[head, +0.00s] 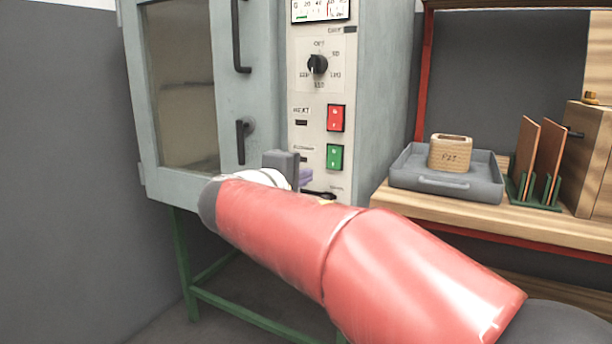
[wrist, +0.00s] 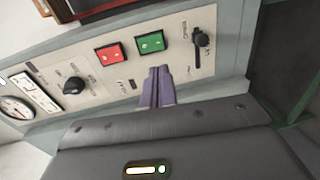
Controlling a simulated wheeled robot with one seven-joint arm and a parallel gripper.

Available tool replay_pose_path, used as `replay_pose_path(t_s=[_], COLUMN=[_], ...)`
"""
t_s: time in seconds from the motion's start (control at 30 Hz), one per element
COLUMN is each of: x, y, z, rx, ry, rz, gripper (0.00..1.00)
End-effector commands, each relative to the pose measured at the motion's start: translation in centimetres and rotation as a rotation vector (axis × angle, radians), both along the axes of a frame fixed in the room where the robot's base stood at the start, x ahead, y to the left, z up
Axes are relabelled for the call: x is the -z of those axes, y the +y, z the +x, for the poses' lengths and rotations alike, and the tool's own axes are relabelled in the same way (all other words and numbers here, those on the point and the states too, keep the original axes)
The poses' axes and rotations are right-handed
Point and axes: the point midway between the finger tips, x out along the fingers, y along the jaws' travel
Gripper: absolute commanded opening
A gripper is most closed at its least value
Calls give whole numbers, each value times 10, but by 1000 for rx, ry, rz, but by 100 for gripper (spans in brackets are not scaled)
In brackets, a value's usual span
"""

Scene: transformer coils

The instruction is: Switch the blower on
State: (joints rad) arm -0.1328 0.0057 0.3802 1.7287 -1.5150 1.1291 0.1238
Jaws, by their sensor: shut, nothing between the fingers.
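The control panel (head: 321,125) is on the front of a grey-green oven (head: 385,90). A green rocker switch (head: 334,157) sits on it below a red rocker switch (head: 335,118); the small print beside the green one is too blurred to read surely. Both show in the wrist view, green (wrist: 150,43) and red (wrist: 111,55). Their rocker positions cannot be told. My gripper (head: 305,176) is shut and empty, just below the green switch in the head view. In the wrist view its purple fingers (wrist: 158,75) point at the panel near the green switch; contact cannot be told.
A black dial knob (head: 317,64) is above the switches, and a black lever (wrist: 201,38) is beyond the green one. The oven door (head: 250,60) with its handles is at left.

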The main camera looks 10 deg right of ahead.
Motion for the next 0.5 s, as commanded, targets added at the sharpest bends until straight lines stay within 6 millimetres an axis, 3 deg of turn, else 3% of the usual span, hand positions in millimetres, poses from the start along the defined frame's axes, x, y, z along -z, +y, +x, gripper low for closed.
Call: replay_pose_path(t_s=[0.3,0.5], x=[8,12], y=[-41,-59], z=[56,80], rx=[4,0], ry=[2,2], rz=[0,0], gripper=[0,0])
